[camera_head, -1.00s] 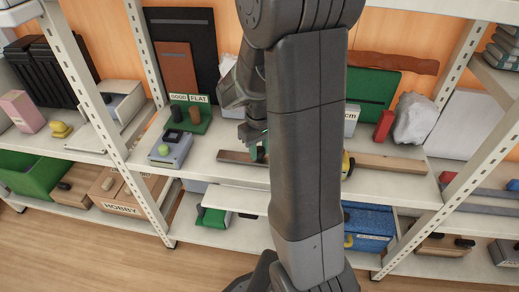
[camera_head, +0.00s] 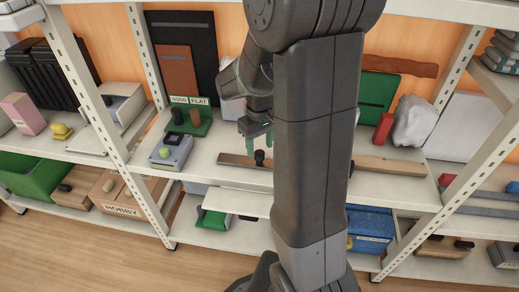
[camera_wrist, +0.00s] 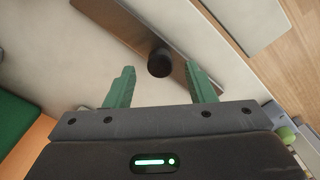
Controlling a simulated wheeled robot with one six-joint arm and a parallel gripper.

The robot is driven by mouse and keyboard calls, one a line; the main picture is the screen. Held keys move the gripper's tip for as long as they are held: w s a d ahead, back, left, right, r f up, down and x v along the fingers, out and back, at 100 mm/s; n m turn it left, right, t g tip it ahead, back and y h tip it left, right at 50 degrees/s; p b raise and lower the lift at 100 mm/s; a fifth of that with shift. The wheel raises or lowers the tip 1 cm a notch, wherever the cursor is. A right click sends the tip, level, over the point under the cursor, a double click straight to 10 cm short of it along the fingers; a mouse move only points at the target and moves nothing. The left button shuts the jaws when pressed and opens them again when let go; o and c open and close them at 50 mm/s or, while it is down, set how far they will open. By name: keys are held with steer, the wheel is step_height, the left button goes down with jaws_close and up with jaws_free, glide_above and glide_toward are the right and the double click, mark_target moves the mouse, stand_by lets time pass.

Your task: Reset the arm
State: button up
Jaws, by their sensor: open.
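My gripper (camera_head: 256,140) is in the head view, partly beside my large dark arm link, above the middle shelf. In the wrist view its two green fingers (camera_wrist: 160,82) are spread apart with nothing between them. A dark-faced wooden board with a black knob (camera_wrist: 159,62) lies on the shelf just beyond the fingertips. In the head view that knob (camera_head: 259,157) stands just below the fingers, and the board (camera_head: 235,160) runs right behind my arm.
A grey box with a green button (camera_head: 171,151) and a green stand with a GOOD FLAT sign (camera_head: 188,122) are to the left. Shelf posts (camera_head: 135,120) flank this bay.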

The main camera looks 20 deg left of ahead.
mark_target(259, 152)
step_height(259, 152, up, 10)
steer(key=p, duration=0.2)
steer(key=shift+d, duration=0.1)
steer(key=f+b, duration=0.2)
steer(key=f, duration=0.5)
steer(key=f+b, duration=0.2)
steer(key=f, duration=0.4)
steer(key=shift+a+f, duration=0.2)
steer(key=shift+f, duration=0.15)
steer(key=shift+p, duration=0.4)
steer(key=shift+w+r, duration=0.15)
steer(key=shift+r, duration=0.9)
